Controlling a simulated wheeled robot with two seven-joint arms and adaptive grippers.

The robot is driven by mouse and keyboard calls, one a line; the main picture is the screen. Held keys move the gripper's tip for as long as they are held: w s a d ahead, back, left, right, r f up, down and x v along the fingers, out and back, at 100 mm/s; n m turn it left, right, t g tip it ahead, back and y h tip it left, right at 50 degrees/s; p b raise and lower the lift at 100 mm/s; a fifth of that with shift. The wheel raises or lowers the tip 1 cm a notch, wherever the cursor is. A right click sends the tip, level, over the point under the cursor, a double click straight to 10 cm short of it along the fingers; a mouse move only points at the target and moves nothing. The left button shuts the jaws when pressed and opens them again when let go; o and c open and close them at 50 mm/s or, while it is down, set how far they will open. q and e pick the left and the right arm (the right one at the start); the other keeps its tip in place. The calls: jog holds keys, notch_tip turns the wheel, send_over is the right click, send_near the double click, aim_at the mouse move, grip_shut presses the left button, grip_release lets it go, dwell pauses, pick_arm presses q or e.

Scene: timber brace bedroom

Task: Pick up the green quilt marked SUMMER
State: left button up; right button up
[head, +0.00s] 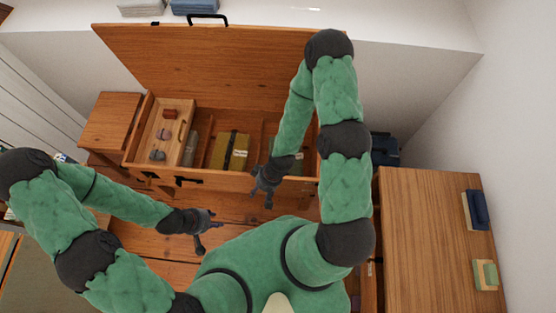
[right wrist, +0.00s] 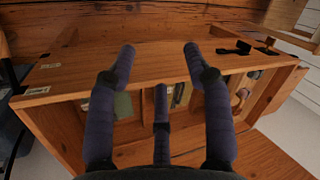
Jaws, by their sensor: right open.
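The open wooden chest (head: 225,181) holds folded textiles in compartments. A green folded textile (head: 287,168) lies in its right compartment, partly hidden by my right arm. A pale label shows on it, too small to read. The green textile also shows between my fingers in the right wrist view (right wrist: 123,105). My right gripper (head: 266,190) is open and empty, over the chest's front edge and apart from the textile. In the right wrist view my right gripper (right wrist: 160,62) has its fingers spread. My left gripper (head: 207,228) is open and empty in front of the chest.
An olive bundle (head: 238,140) with a dark strap and label lies in the middle compartment. A tray (head: 185,108) with small items sits at the chest's left. The raised lid (head: 200,60) stands behind. A wooden cabinet top (head: 425,230) is at right.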

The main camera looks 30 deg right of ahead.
jog(key=w+d+f+n+b, duration=0.3)
jog(key=w+f+n+b, duration=0.1)
jog(key=w+f+n, duration=0.4)
jog(key=w+d+f+n+h+b, duration=0.1)
jog(key=w+d+f+n+b, duration=0.2)
jog(key=d+n, duration=0.3)
jog(key=w+d+f+n+h+b, duration=0.1)
jog(key=w+d+f+n+b, duration=0.1)
jog(key=w+d+f+n, duration=0.2)
jog(key=w+d+f+n+h+b, duration=0.2)
jog(key=w+d+f+n+b, duration=0.1)
jog(key=w+d+n, duration=0.4)
jog(key=shift+w+d+f+n+b, duration=0.15)
jog(key=shift+d+n, duration=0.35)
jog(key=shift+n, duration=0.65)
jog(key=shift+d+f+n+b, duration=0.15)
jog(key=shift+d+n, duration=0.35)
jog(key=shift+n, duration=0.65)
notch_tip(320, 180, down, 5)
jog(key=shift+f+b, duration=0.2)
jog(key=shift+b, duration=0.9)
jog(key=f+b, duration=0.3)
jog(key=f, duration=0.2)
jog(key=shift+s, duration=0.2)
grip_shut()
jog(key=shift+r, duration=0.15)
